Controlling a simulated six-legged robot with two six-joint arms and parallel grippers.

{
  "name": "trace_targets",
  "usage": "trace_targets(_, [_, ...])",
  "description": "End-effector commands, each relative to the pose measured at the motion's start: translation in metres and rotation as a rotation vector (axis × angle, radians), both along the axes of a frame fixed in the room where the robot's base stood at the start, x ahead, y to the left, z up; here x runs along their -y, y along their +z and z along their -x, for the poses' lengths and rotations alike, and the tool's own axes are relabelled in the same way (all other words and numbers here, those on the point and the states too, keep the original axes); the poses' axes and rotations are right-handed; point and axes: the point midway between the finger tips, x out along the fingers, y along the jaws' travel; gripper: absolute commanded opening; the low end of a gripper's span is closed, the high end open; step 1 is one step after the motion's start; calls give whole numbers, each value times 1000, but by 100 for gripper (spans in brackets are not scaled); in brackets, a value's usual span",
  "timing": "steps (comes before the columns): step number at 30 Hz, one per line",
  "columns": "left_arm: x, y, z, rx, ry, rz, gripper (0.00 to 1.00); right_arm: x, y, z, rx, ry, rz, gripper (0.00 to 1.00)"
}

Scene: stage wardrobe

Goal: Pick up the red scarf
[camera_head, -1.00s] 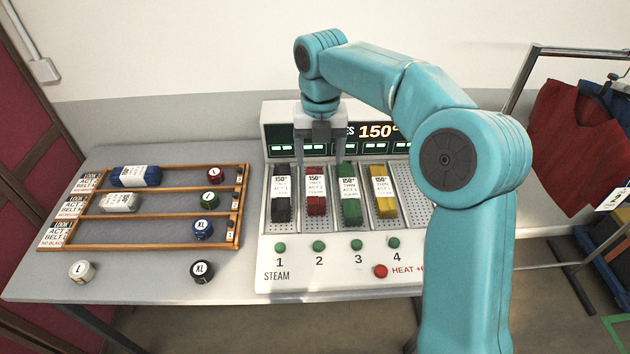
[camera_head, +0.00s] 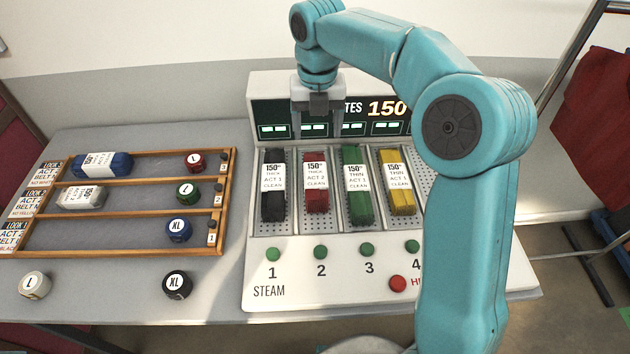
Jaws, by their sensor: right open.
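The red scarf (camera_head: 316,201) lies folded in slot 2 of the white steamer (camera_head: 300,287), with a white label reading 150°, thick, act 2, clean. A black scarf (camera_head: 273,206) lies to its left, a green scarf (camera_head: 360,208) and a yellow scarf (camera_head: 402,201) to its right. My right gripper (camera_head: 317,133) is open and empty, pointing down in front of the steamer's display, above and behind the red scarf, apart from it. My left gripper is out of view.
A wooden rack (camera_head: 130,247) at left holds a blue roll (camera_head: 118,164), a white roll (camera_head: 70,197) and round rolls. A white roll (camera_head: 34,286) and a black roll (camera_head: 178,285) sit in front. Red clothing (camera_head: 597,125) hangs at right.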

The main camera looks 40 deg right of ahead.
Motion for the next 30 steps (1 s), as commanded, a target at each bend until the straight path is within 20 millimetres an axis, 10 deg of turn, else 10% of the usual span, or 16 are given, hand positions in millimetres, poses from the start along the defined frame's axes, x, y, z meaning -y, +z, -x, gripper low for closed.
trace_targets(13, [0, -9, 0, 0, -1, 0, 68, -4, -90, 7, -5, 1, 0, 71])
trace_targets(30, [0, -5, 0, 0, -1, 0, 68, -4, -160, 2, -4, 0, 0, 71])
